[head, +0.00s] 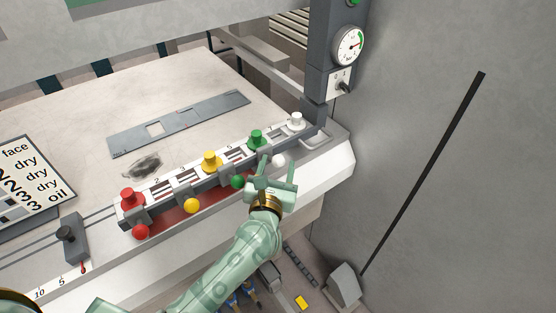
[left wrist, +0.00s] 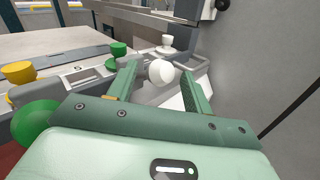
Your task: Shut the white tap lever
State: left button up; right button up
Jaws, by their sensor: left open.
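The white tap lever ends in a white ball (head: 279,160) at the right end of the row of taps, below a white cap (head: 296,121). My left gripper (head: 279,164) is open, with its two fingers reaching toward this ball. The lever's stem is mostly hidden behind the ball. My right gripper is not in view.
Red (head: 141,231), yellow (head: 192,205) and green (head: 237,182) ball levers line the same rail; the green one is close beside my left gripper. A grey post with a gauge (head: 349,46) stands behind the white tap. A grey wall (head: 450,140) bounds the right.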

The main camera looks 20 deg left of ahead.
pick_arm(q)
jog(key=shift+w+a, duration=0.1)
jog(key=shift+w, duration=0.9)
grip_shut()
jog(key=shift+f, duration=0.1)
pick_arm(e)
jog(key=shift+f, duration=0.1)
